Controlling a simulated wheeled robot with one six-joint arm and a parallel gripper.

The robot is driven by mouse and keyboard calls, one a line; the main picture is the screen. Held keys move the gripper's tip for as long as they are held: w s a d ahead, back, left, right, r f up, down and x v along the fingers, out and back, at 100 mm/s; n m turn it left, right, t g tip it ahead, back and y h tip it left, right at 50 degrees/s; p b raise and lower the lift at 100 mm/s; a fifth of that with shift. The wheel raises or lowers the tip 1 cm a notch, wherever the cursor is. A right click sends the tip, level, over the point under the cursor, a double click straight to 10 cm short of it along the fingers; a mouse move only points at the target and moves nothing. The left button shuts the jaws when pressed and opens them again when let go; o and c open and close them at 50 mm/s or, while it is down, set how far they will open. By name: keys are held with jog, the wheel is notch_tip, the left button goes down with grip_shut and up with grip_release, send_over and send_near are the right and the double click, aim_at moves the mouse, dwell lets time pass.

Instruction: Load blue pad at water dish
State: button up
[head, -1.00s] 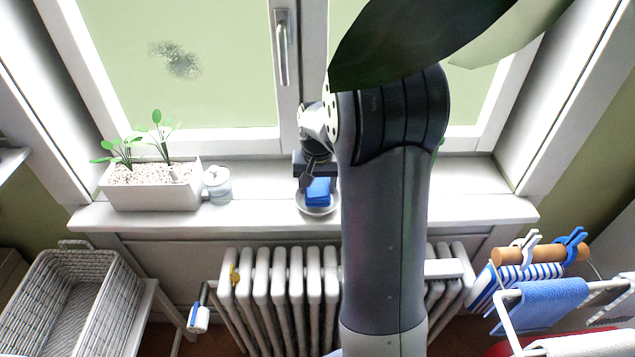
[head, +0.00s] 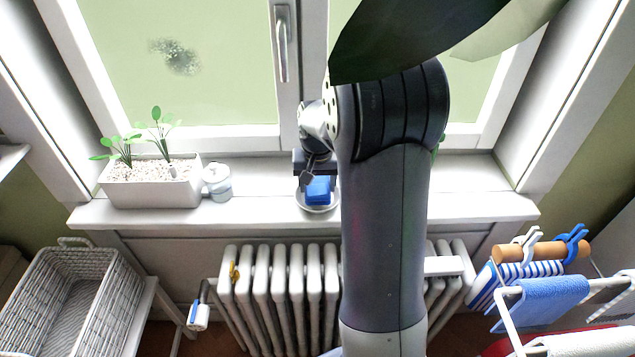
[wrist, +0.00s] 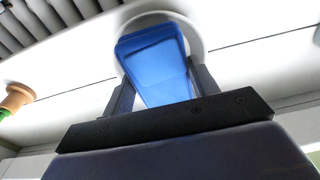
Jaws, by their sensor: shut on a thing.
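The blue pad (head: 318,190) is at the white water dish (head: 317,209) on the windowsill, left of my arm. My gripper (head: 309,181) is over the dish and shut on the pad. In the wrist view the blue pad (wrist: 157,70) sits between the two dark fingers of my gripper (wrist: 160,88). The round dish (wrist: 193,36) shows behind the pad's far end. I cannot tell whether the pad touches the dish.
A radiator (head: 285,295) is below. A wicker basket (head: 50,270) is at lower left. A drying rack with a blue towel (head: 545,300) is at lower right.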

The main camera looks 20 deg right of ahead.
aim_at(317, 184)
jog(key=shift+f, duration=0.5)
dwell(1.0)
jog(key=shift+r, duration=0.1)
notch_tip(317, 184, up, 7)
jog(key=p, duration=0.5)
dwell(0.3)
dwell(0.6)
